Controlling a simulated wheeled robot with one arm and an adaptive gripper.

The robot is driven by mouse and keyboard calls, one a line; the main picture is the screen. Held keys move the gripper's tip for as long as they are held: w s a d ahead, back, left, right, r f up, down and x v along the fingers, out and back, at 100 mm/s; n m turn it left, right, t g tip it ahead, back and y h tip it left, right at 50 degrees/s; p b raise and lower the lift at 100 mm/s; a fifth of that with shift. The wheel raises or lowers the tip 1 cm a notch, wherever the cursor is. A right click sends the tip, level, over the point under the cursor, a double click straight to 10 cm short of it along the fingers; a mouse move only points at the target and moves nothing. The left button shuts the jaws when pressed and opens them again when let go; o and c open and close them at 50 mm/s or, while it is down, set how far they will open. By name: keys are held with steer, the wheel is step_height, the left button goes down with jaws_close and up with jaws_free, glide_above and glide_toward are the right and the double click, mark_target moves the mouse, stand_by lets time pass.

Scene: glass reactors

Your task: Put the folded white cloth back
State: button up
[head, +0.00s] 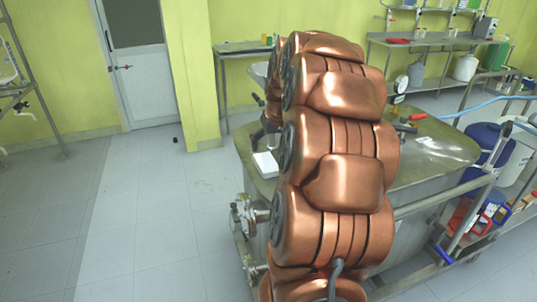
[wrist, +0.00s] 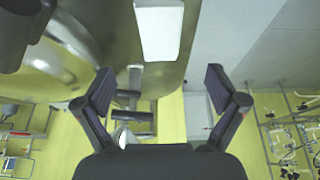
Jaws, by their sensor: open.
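The folded white cloth (head: 265,165) lies flat on the left edge of the metal-topped table (head: 425,165). In the wrist view the cloth (wrist: 159,30) is a white rectangle at the top middle, beside the table edge. My gripper (wrist: 160,80) is open, its two dark fingers spread wide with nothing between them. The cloth is beyond the fingertips in that view and apart from them. In the head view my copper arm hides most of the gripper and the middle of the table.
A shiny rounded metal vessel (wrist: 62,45) is left of the cloth in the wrist view. A red-handled valve (head: 417,117) stands on the table's far side. A blue drum (head: 487,150) is at the right.

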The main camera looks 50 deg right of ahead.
steer(key=shift+v, duration=1.05)
steer(key=s+a+f+n+g+y, duration=0.1)
steer(key=s+a+f+n, duration=0.1)
steer(key=a, duration=1)
steer(key=s+a+f+n+g+y, duration=0.1)
steer(key=s+a, duration=0.1)
steer(key=a, duration=0.9)
steer(key=s+a+f+n+g, duration=0.1)
steer(key=s+a+f+g, duration=0.1)
steer(key=s+a, duration=0.5)
steer(key=s+a+f+n+g, duration=0.1)
steer(key=s+a+f, duration=0.3)
steer(key=s, duration=0.9)
steer(key=a+g, duration=0.1)
steer(key=a, duration=0.2)
steer(key=shift+a+f+n, duration=0.2)
steer(key=shift+a+n, duration=0.2)
step_height(320, 180, up, 10)
steer(key=p, duration=1)
steer(key=shift+r, duration=0.2)
